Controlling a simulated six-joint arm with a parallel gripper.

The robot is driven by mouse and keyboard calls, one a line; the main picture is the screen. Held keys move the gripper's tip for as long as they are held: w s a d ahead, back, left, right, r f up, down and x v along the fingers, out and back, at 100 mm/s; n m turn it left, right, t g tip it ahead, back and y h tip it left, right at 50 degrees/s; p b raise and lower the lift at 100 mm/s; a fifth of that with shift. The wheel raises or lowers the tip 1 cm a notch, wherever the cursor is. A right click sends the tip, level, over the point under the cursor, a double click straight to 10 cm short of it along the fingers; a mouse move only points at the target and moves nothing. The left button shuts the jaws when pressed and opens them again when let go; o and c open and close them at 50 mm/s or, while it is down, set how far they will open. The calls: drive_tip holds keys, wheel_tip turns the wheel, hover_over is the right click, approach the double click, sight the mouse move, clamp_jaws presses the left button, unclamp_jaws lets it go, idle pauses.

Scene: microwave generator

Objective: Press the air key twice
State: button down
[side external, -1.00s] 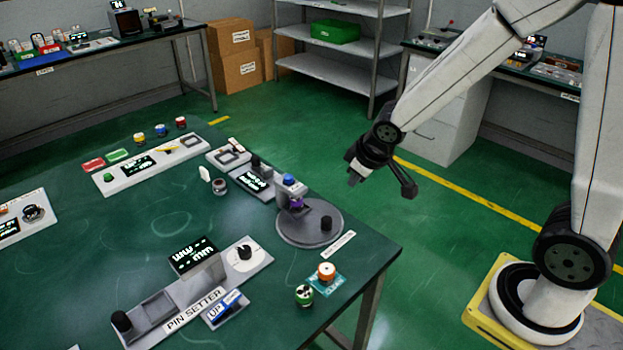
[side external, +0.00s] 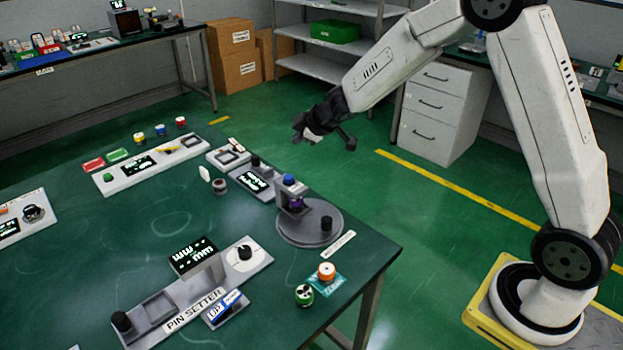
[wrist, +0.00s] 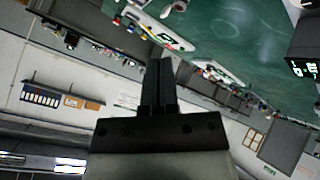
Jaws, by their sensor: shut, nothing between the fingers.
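My gripper (side external: 303,130) is in the air beyond the far right edge of the green table, above the floor and apart from every device. In the wrist view its fingers (wrist: 159,64) are together, with nothing between them. No key that I can read as the air key shows. Small panels with buttons and keys stand on the table: a long white panel (side external: 112,187) with red, green, yellow and blue buttons near it, and a grey device (side external: 271,190) with a lit display. Their small labels are too small to read.
The pin setter (side external: 159,338) and a blue UP switch (side external: 222,307) are at the front. A round grey plate (side external: 318,237) with a blue-topped post stands at the right corner, near an orange-topped button (side external: 326,271). A white drawer cabinet (side external: 437,115) stands behind.

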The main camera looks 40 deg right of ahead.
sight(292, 177)
drive_tip(key=shift+w+f+n+y, duration=0.25)
drive_tip(key=shift+w+n, duration=0.15)
drive_tip(key=shift+w, duration=0.15)
drive_tip(key=shift+w+f+n+y, duration=0.2)
drive_tip(key=shift+w+n, duration=0.2)
drive_tip(key=shift+w, duration=0.2)
drive_tip(key=shift+w+f+n+y, duration=0.25)
drive_tip(key=shift+w+n, duration=0.15)
drive_tip(key=shift+w, duration=0.15)
drive_tip(key=shift+f, duration=0.1)
drive_tip(key=shift+f, duration=4.25)
drive_tip(key=shift+f, duration=1)
drive_tip(key=shift+r, duration=0.95)
drive_tip(key=shift+r, duration=0.15)
